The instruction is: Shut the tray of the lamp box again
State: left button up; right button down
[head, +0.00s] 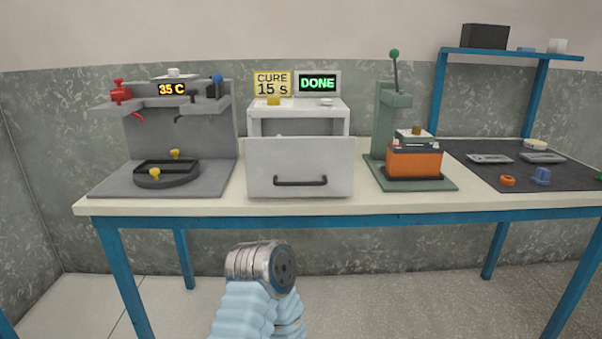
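The lamp box (298,105) is a white box on the middle of the bench, near its back. Its tray (300,155) is pulled out toward me, with its light grey front panel standing near the bench's front edge. A dark bar handle (300,181) is on that panel. The inside of the tray is mostly hidden behind the panel. Part of one of my arms, with a pale blue cover and a round metal end, shows at bottom centre, below the bench edge. I see no gripper fingers, and nothing touches the handle.
A grey stand with a 35 C display (172,89) is on the left. A green press (388,130) holding an orange battery (414,160) stands close on the right. A dark mat (510,178) with small parts lies far right. A sign reading DONE (318,83) tops the box.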

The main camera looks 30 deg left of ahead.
aim_at(299, 155)
jog(key=i+j+u, duration=0.1)
jog(key=u, duration=1.35)
